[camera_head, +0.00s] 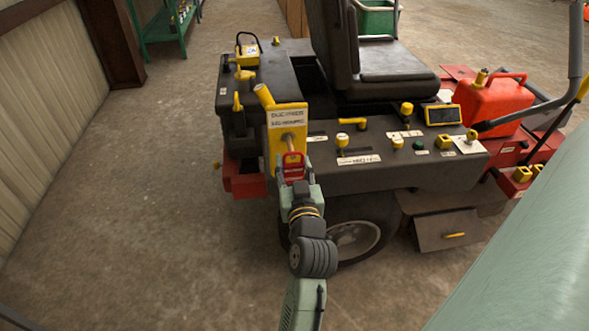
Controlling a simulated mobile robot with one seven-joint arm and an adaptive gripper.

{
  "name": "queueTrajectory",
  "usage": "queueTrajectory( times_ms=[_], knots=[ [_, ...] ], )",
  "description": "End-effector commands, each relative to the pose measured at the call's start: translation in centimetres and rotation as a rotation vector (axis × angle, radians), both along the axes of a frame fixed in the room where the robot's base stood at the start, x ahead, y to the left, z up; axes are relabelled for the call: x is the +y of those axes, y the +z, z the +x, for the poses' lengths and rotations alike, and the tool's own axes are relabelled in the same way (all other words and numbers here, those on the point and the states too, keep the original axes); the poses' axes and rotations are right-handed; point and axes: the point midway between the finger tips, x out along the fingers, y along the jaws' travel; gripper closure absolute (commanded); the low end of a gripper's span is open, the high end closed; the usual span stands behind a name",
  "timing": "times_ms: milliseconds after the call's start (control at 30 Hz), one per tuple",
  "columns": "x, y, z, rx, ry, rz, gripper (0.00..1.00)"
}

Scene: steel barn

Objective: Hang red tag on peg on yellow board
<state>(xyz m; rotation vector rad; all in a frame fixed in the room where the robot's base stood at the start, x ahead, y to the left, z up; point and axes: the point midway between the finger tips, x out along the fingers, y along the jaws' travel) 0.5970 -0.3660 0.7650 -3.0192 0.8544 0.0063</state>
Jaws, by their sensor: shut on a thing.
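The yellow board (276,125) stands upright on the near left corner of the machine, with a label near its top. A tan peg (289,142) sticks out from the board toward me. The red tag (293,168) is directly below the peg's near end in this view. My gripper (295,181) is shut on the tag's lower part and holds it upright in front of the board. The tag's top overlaps or lies very close to the peg. I cannot tell whether the peg passes through the tag's opening.
A black console (400,170) with yellow knobs extends right of the board. A black seat (385,70) is behind it, and a red fuel can (490,100) stands at right. A wheel (355,232) is below. The concrete floor (140,200) at left is clear.

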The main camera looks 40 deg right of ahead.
Motion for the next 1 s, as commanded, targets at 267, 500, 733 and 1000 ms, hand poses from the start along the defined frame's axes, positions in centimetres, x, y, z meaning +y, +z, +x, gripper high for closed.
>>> queueTrajectory(
  times_ms=[267,500,733,1000],
  knots=[
    [-0.9,0.2,1.5,-0.001,0.000,-0.001,0.80],
    [-1.6,0.0,2.7,0.001,0.001,-0.001,0.80],
    [-2.3,-0.2,3.9,-0.001,0.002,-0.001,0.80],
    [-2.9,-0.7,4.7,-0.001,0.001,-0.001,0.80]
  ],
)
